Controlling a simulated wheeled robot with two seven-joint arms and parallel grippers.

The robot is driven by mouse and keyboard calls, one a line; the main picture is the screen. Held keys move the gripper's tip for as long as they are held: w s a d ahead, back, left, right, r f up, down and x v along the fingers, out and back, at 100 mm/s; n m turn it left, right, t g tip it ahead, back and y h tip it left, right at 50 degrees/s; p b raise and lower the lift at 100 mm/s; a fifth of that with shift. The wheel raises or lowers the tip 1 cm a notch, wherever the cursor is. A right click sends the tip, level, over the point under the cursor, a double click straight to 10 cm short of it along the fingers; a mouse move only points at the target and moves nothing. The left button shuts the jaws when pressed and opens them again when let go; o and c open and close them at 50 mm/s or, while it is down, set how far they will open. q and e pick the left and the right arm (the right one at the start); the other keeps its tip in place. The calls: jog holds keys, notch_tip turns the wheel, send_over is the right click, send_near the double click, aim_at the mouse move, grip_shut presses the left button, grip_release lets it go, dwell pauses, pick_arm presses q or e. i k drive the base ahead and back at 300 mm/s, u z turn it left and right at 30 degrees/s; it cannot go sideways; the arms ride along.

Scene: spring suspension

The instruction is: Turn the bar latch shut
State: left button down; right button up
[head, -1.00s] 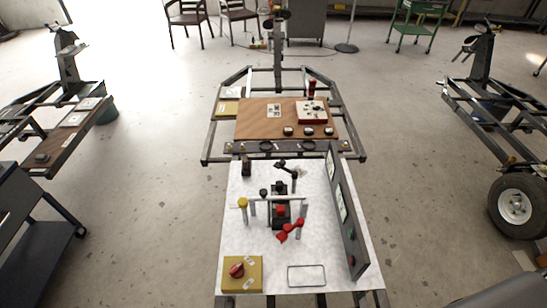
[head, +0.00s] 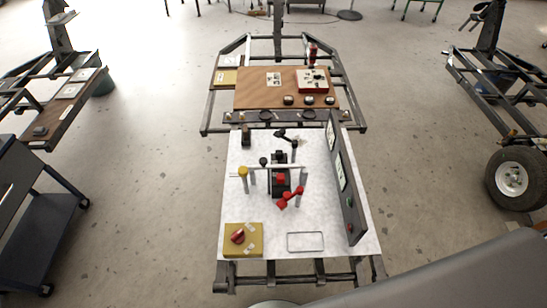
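A white board (head: 290,226) carries the task fixture in the middle of the picture. A pale bar (head: 270,168) lies across upright grey posts, with a yellow knob (head: 243,171) near its left end. Behind and below the bar stands a black block with a red top (head: 281,179). A red lever-like part (head: 289,199) sits just right of and below it. Which of these parts is the bar latch, and how far it is turned, I cannot tell at this size. Neither of my grippers is in view.
A yellow box with a red knob (head: 238,236) is at the board's front left. A tall dark panel (head: 344,185) edges the right side. A brown board (head: 262,97) lies behind. A dark cart (head: 38,220) stands left.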

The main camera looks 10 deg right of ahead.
aim_at(243, 171)
jog(key=z, duration=1.6)
jog(key=k, duration=0.8)
jog(key=u, duration=0.7)
jog(key=i, duration=0.55)
